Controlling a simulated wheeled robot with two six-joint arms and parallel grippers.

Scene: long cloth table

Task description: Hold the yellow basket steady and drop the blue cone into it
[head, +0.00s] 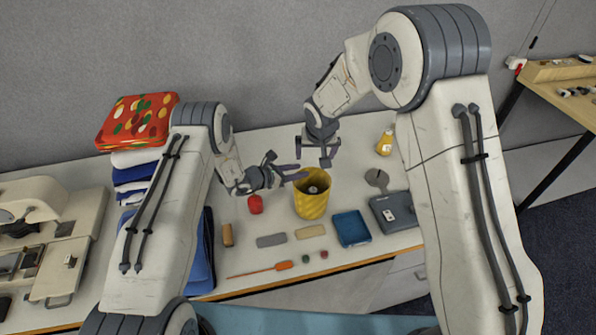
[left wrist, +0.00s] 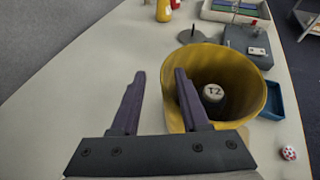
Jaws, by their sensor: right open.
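The yellow basket (head: 311,208) stands upright on the table; in the left wrist view (left wrist: 245,115) I look into its mouth. Inside it lies a dark object with a pale round top marked T2 (left wrist: 213,93). I see no clearly blue cone in either view. My left gripper (head: 297,172) is open at the basket's left rim. In the left wrist view its fingers (left wrist: 157,90) are apart, one left of the basket and one overlapping the rim; contact is unclear. My right gripper (head: 318,155) is open above the basket, fingers pointing down, with nothing visible between them.
A red object (head: 255,204) stands left of the basket. A blue tray (head: 351,228), a grey box (head: 394,212) and a grey disc (head: 377,179) lie to its right. A yellow bottle (head: 384,143) stands behind. Small blocks and an orange-handled tool (head: 283,266) lie in front.

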